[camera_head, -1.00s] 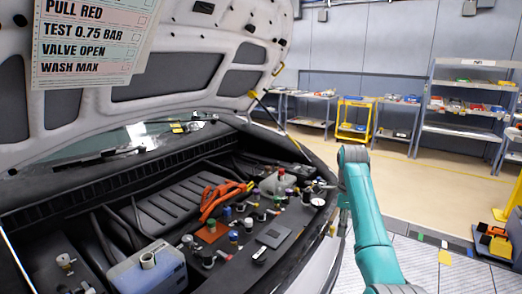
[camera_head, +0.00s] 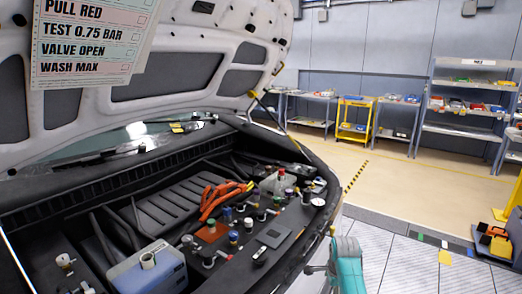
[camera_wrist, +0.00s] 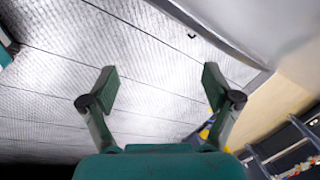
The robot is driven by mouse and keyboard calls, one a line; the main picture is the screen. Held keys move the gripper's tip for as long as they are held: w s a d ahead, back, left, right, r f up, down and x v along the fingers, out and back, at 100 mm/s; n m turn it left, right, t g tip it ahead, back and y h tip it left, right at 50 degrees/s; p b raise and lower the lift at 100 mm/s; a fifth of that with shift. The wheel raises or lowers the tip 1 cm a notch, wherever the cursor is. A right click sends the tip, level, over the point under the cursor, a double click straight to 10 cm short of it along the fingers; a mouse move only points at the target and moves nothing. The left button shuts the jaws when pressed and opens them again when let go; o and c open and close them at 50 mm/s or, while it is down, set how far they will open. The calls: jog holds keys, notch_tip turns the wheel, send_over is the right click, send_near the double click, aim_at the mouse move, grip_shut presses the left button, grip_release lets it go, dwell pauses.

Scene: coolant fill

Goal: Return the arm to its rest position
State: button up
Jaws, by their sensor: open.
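My gripper (camera_wrist: 160,85) is open and empty in the wrist view, its two green fingers spread wide over the pale tiled floor. In the head view, my teal arm shows low at the bottom, right of the car's front edge and apart from the engine bay. The gripper's fingers cannot be made out clearly there. The open engine bay (camera_head: 165,205) holds orange cables (camera_head: 222,198), several coloured caps and a pale blue tank (camera_head: 150,272).
The raised hood (camera_head: 170,80) carries a checklist card (camera_head: 95,45). The car's front edge (camera_head: 322,225) lies left of my arm. The tiled floor (camera_head: 400,255) on the right is mostly clear. A yellow cart (camera_head: 355,118) and grey shelves (camera_head: 465,110) stand far back.

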jog(key=s+a+f+n+t, duration=0.2)
jog(key=s+f+n+t, duration=0.15)
jog(key=s+f, duration=1.05)
jog(key=s+a+f+n+t, duration=0.1)
jog(key=s+f+n, duration=0.2)
jog(key=s, duration=0.6)
jog(key=s+a+f+n+t, duration=0.1)
jog(key=s+f+n, duration=0.1)
jog(key=s, duration=0.7)
jog(key=s+r+n+t, duration=0.1)
jog(key=s+r+n, duration=0.15)
jog(key=s, duration=0.35)
jog(key=s+a+r+n+t, duration=0.1)
jog(key=s+r, duration=0.2)
jog(key=s, duration=0.3)
jog(key=s+r+n+t, duration=0.1)
jog(key=s+r, duration=0.2)
jog(key=s, duration=0.3)
jog(key=s+r+n+t, duration=0.1)
jog(key=s+r+n, duration=0.1)
jog(key=s+r, duration=0.4)
jog(key=s+r+n+t, duration=0.2)
jog(key=s+r, duration=0.4)
jog(key=r, duration=0.8)
jog(key=shift+s+a+n, duration=0.25)
jog(key=shift+s+n, duration=0.05)
jog(key=shift+n, duration=0.2)
